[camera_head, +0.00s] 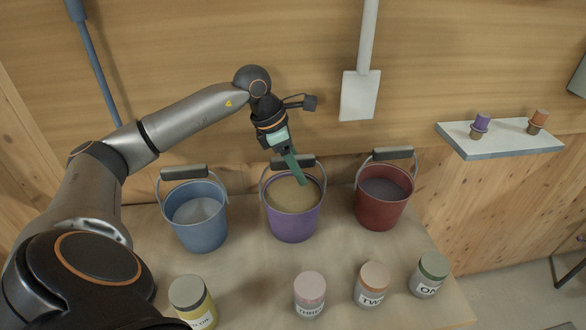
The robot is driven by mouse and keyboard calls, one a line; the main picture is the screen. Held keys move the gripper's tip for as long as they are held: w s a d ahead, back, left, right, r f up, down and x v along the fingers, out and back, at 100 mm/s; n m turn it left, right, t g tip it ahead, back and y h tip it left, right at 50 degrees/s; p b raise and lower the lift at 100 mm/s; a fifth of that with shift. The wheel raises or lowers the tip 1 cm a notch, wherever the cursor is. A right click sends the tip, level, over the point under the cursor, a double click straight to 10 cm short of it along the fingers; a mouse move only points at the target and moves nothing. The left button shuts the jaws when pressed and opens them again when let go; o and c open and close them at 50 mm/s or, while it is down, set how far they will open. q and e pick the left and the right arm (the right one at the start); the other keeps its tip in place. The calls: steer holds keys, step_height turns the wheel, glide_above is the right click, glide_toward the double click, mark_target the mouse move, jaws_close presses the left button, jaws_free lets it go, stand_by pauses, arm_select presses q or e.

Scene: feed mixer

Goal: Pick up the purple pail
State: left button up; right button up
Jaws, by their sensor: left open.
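The purple pail (292,222) stands upright on the wooden table, between a blue pail and a red pail. It holds a tan, grainy-looking filling, and its handle, with a dark grip (305,163), is raised at the back. My left gripper (299,180) is open and points down over the pail's mouth, just in front of the raised handle. My right gripper is not in view.
The blue pail (201,232) is left and the red pail (380,211) right, both with raised handles. Several lidded jars, such as the pink-lidded jar (309,297), line the table's front. A wall shelf (500,146) holds two small capped items. A white shovel (360,98) hangs behind.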

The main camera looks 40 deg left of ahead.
arm_select(q)
steer(key=shift+w+d+f, duration=0.1)
steer(key=shift+f, duration=0.3)
jaws_close()
stand_by(1.1)
steer(key=shift+w+r, duration=0.1)
steer(key=shift+r, duration=0.05)
